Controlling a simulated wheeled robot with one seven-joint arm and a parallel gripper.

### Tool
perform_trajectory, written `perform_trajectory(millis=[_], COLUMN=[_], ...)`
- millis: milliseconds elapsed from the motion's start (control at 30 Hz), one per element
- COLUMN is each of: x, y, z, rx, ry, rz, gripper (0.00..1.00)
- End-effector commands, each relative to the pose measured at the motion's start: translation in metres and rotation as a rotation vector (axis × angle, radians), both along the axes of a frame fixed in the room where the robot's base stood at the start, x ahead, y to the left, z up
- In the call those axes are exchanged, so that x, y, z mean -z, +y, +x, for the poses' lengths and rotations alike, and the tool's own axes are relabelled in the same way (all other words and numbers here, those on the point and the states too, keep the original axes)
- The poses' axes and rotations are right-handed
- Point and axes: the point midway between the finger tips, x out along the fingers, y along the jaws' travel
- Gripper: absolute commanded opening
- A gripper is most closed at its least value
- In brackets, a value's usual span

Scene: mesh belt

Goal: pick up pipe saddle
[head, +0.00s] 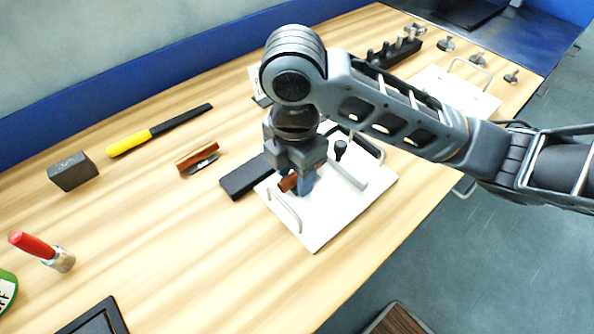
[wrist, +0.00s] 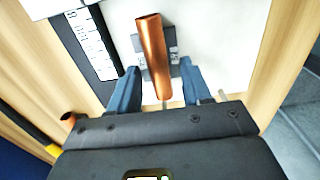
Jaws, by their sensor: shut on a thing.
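The pipe saddle (wrist: 143,42) shows in the wrist view as a grey block with a copper pipe piece (wrist: 154,55) lying over it. The fingers of my gripper (wrist: 158,72) stand on either side and are shut on the grey block, with the copper piece between them. In the head view my gripper (head: 298,184) points down over the white tray (head: 322,226), and the copper end sticks out at its left. My gripper hides most of the saddle there, and I cannot tell whether it touches the tray.
A black block (head: 246,177) lies at the tray's left edge. The tray has wire handles, a grey bar (head: 347,174) and a black knob (head: 340,149). Another copper piece (head: 197,154), a yellow-handled tool (head: 129,143) and a dark block (head: 73,171) lie further left.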

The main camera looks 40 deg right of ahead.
Motion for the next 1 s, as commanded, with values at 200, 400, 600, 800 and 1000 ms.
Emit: perform_trajectory(millis=[200, 400, 600, 800, 1000], x=[-0.019, -0.054, -0.084, -0.098, -0.099], y=[-0.001, -0.001, -0.001, 0.000, 0.000], z=[0.001, 0.001, 0.001, 0.000, 0.000], rx=[-0.001, -0.004, -0.002, 0.000, 0.000], ry=[-0.003, -0.005, -0.003, -0.002, 0.000], rz=[-0.003, -0.005, -0.003, -0.002, 0.000], gripper=[0.05, 0.05, 0.05, 0.05, 0.05])
